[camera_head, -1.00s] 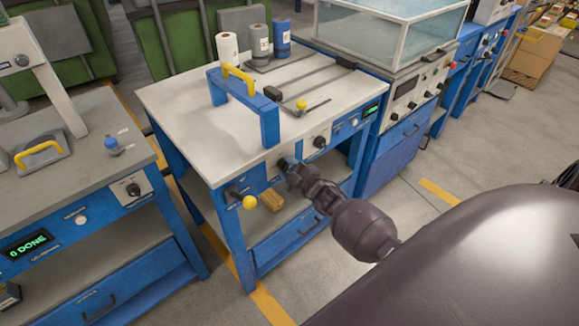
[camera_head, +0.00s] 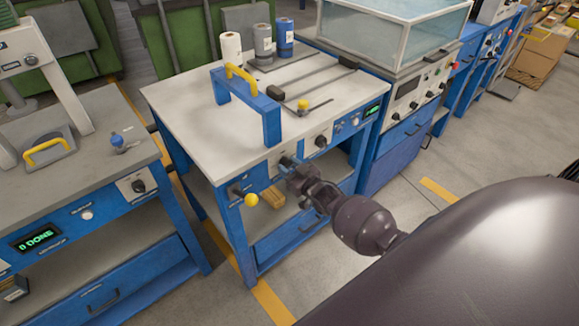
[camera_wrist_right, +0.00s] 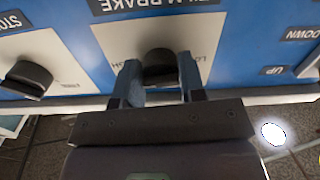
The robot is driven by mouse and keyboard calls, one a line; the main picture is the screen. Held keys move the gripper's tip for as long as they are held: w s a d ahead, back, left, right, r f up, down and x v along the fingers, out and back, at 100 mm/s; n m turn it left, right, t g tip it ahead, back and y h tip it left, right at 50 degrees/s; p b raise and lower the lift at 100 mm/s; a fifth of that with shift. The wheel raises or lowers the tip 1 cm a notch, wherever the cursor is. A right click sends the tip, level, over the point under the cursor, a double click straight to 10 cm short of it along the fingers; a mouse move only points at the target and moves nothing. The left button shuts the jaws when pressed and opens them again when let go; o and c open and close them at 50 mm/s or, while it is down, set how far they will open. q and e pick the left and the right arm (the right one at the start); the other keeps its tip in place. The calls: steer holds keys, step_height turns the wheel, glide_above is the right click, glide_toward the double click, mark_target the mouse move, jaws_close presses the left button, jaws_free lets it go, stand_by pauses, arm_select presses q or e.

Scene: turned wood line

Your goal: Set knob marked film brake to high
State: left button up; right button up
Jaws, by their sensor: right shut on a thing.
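The film brake knob (camera_wrist_right: 158,66) is a dark round knob on a pale plate on the blue front panel. In the wrist view its label is upside down and partly cut off at the top. Parts of the low and high markings show either side of the knob. My right gripper (camera_wrist_right: 160,82) is shut on the knob, one finger on each side. In the head view my right gripper (camera_head: 287,162) meets the front of the white-topped bench (camera_head: 185,120) and hides the knob. I cannot tell where its pointer stands. My left gripper is not in view.
Another dark knob (camera_wrist_right: 28,78) sits beside it; it also shows in the head view (camera_head: 321,141). A lever with a yellow ball (camera_head: 251,199) sticks out nearby. A blue frame with a yellow handle (camera_head: 241,77) stands on the bench.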

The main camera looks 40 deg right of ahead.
steer(key=shift+m, duration=0.7)
steer(key=o, duration=0.9)
steer(key=s, duration=0.7)
steer(key=s+p, duration=0.1)
steer(key=s, duration=0.2)
steer(key=shift+s+d, duration=0.4)
